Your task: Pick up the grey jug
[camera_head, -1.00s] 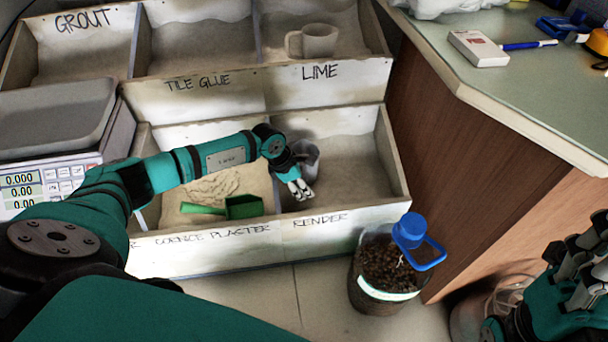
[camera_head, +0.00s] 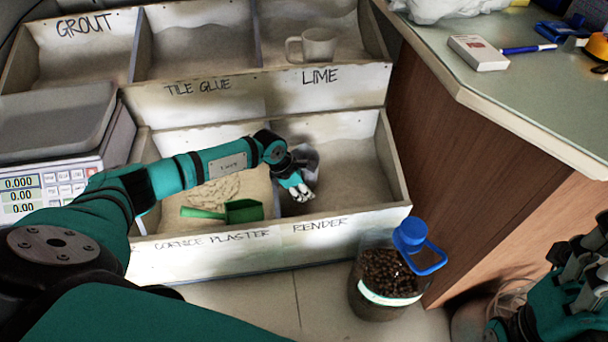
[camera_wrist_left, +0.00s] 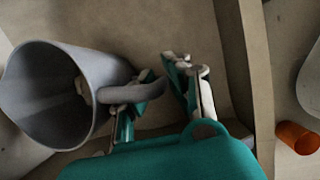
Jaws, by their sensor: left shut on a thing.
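The grey jug (camera_head: 309,160) is in the bin marked RENDER in the head view, partly hidden behind my left gripper (camera_head: 297,188). In the left wrist view the jug (camera_wrist_left: 65,95) is at the left with its open mouth showing, and its handle reaches between the fingers. My left gripper (camera_wrist_left: 158,102) is shut on the jug at its handle. Whether the jug touches the bin's floor I cannot tell. My right gripper (camera_head: 572,268) is at the right edge of the head view, partly cut off, away from the jug.
A green scoop (camera_head: 240,210) lies in the bin to the left. A light mug (camera_head: 318,46) sits in the LIME bin behind. A clear bottle with a blue cap (camera_head: 388,275) stands on the floor. The counter (camera_head: 520,95) is at the right, a scale (camera_head: 50,130) at the left.

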